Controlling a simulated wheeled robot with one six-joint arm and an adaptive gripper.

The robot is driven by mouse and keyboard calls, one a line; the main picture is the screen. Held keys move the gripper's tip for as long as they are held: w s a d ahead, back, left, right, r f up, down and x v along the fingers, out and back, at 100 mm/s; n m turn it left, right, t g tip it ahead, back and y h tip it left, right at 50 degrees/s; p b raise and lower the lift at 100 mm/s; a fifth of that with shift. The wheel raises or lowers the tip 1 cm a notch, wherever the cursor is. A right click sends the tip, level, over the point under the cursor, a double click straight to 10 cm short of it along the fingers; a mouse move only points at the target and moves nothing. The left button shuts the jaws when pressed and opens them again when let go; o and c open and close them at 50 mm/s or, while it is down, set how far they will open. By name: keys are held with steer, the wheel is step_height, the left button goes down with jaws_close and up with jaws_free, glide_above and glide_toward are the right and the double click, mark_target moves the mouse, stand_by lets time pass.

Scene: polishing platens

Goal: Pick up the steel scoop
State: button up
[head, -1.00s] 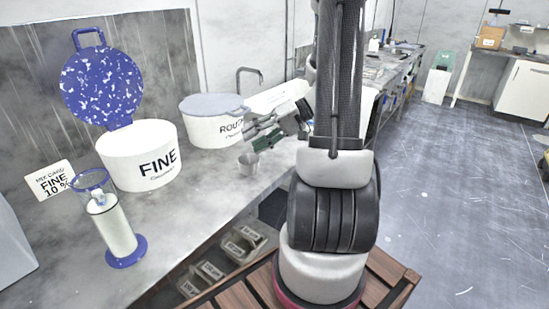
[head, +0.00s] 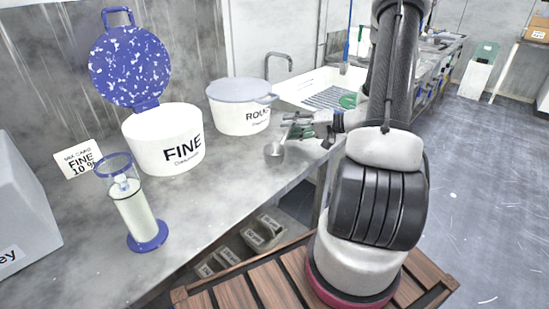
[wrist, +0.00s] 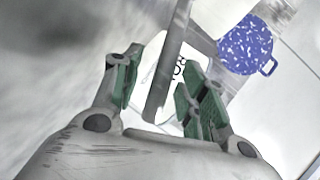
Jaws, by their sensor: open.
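The steel scoop (head: 273,153) is a small grey metal cup on the grey counter in front of the white ROUGH tub. Its handle rises toward my gripper. My gripper (head: 292,128) is just above and right of the cup, with its jaws open. In the wrist view, a grey bar that looks like the scoop's handle (wrist: 164,70) runs between the two green-padded fingers of my gripper (wrist: 158,92). It shows gaps to the pads on both sides. The cup itself is not clear in the wrist view.
The ROUGH tub (head: 236,117) has its grey lid on. The FINE tub (head: 165,150) stands left with its speckled blue lid (head: 130,68) raised. A blue-based cylinder (head: 134,210) and a card (head: 78,158) are further left. A white sink (head: 300,84) lies behind my gripper.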

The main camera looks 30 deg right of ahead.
jaws_close()
stand_by(0.3)
